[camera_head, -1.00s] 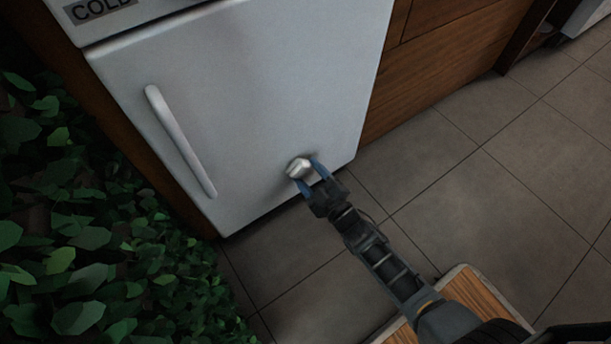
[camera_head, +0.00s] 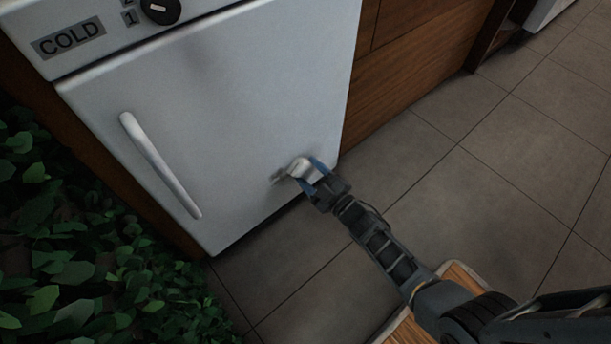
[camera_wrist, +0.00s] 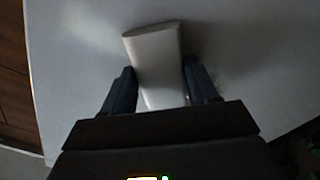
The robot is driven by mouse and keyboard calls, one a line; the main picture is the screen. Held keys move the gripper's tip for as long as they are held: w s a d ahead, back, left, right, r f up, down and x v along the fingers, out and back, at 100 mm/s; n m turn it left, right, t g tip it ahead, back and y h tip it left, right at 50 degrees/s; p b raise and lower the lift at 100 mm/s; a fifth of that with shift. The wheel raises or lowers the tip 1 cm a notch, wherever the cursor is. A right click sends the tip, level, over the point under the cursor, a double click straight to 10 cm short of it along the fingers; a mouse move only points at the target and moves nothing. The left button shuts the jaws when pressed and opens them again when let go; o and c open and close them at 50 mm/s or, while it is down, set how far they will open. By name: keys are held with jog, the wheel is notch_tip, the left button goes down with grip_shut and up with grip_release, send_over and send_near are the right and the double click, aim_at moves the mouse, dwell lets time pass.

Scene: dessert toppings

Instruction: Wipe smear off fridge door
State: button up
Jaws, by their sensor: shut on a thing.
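The white fridge door (camera_head: 215,100) has a small grey smear-like mark (camera_head: 278,177) low on its right half. My gripper (camera_head: 310,178) is shut on a white block-like thing (camera_head: 299,167), right beside the mark. In the wrist view the white block (camera_wrist: 153,48) sits between the two dark fingers of my gripper (camera_wrist: 160,88), its far end at or close to the door surface (camera_wrist: 80,45). I cannot tell whether it touches. Faint darker patches beside the block in the wrist view may be shadow or smear.
A long vertical handle (camera_head: 160,165) is on the door's left side. A black knob (camera_head: 160,10) and a COLD label (camera_head: 68,38) are above it. Leafy plants (camera_head: 80,240) fill the lower left. Wooden panelling (camera_head: 400,60) is right of the fridge. Tiled floor (camera_head: 480,180) is open.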

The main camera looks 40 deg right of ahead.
aim_at(284, 171)
jog(key=shift+w, duration=0.1)
jog(key=shift+s+a+b, duration=0.2)
jog(key=shift+a+b, duration=0.7)
jog(key=shift+a, duration=2.65)
jog(key=shift+w+a, duration=0.15)
jog(key=shift+a, duration=1.55)
jog(key=shift+r+p, duration=1.2)
jog(key=shift+r, duration=0.2)
jog(key=shift+w+d+p, duration=0.1)
jog(key=shift+d+p, duration=0.2)
jog(key=shift+d, duration=2)
jog(key=shift+s+d+f, duration=0.1)
jog(key=shift+d, duration=1.4)
jog(key=shift+s+d, duration=0.1)
jog(key=shift+d, duration=1.4)
jog(key=shift+w, duration=0.1)
jog(key=shift+a, duration=0.15)
